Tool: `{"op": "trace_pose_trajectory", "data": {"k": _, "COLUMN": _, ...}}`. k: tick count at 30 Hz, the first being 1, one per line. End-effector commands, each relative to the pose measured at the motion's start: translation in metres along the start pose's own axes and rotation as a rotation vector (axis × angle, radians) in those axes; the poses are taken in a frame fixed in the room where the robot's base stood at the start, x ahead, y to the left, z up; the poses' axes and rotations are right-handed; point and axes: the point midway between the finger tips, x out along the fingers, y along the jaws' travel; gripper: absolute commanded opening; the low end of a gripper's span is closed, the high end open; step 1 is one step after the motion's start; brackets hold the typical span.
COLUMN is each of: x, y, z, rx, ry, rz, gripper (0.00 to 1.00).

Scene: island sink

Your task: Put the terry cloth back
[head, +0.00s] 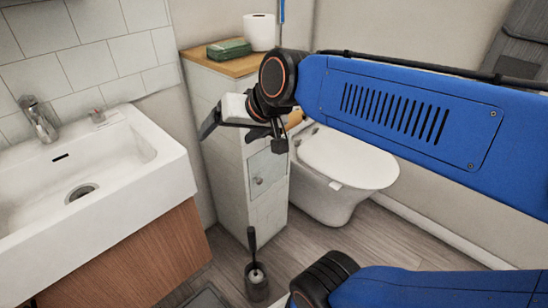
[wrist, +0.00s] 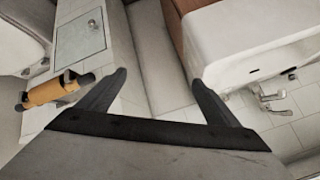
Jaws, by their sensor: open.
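My gripper (head: 240,138) is open and empty in front of the narrow white cabinet. Its two dark fingers stand wide apart in the wrist view (wrist: 158,78), with only floor and cabinet side behind the gap. An orange-yellow piece, cloth-like (wrist: 45,92), sits on a dark holder beside the cabinet, left of the fingers and apart from them. A small part of it shows behind my gripper in the head view (head: 294,119). I cannot tell for sure that it is the terry cloth. A green folded or boxed item (head: 229,49) lies on the cabinet's wooden top.
A white sink (head: 130,165) with a tap (head: 40,120) is at left. The cabinet (head: 222,165) has a small grey door (head: 268,168). A toilet (head: 345,160) stands at right. A white roll (head: 259,32) is on the cabinet top. A toilet brush (head: 256,278) stands on the floor.

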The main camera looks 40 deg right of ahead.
Motion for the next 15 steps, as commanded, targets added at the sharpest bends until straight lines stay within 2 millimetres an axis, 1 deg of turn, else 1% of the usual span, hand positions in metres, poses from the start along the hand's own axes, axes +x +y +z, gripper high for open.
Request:
{"op": "trace_pose_trajectory", "data": {"k": 1, "x": 0.001, "y": 0.02, "z": 0.03, "rx": -0.073, "ry": -0.061, "rz": 0.051, "gripper": 0.85}}
{"op": "trace_pose_trajectory", "data": {"k": 3, "x": 0.0, "y": 0.046, "z": 0.065, "rx": -0.164, "ry": -0.144, "rz": 0.115, "gripper": 0.85}}
{"op": "trace_pose_trajectory", "data": {"k": 6, "x": -0.004, "y": 0.075, "z": 0.101, "rx": -0.258, "ry": -0.236, "rz": 0.182, "gripper": 0.85}}
{"op": "trace_pose_trajectory", "data": {"k": 9, "x": -0.007, "y": 0.091, "z": 0.12, "rx": -0.31, "ry": -0.289, "rz": 0.22, "gripper": 0.85}}
{"op": "trace_pose_trajectory", "data": {"k": 10, "x": -0.008, "y": 0.094, "z": 0.124, "rx": -0.319, "ry": -0.299, "rz": 0.227, "gripper": 0.85}}
{"op": "trace_pose_trajectory", "data": {"k": 12, "x": -0.009, "y": 0.098, "z": 0.127, "rx": -0.331, "ry": -0.31, "rz": 0.236, "gripper": 0.85}}
{"op": "trace_pose_trajectory", "data": {"k": 15, "x": -0.009, "y": 0.098, "z": 0.128, "rx": -0.333, "ry": -0.312, "rz": 0.237, "gripper": 0.85}}
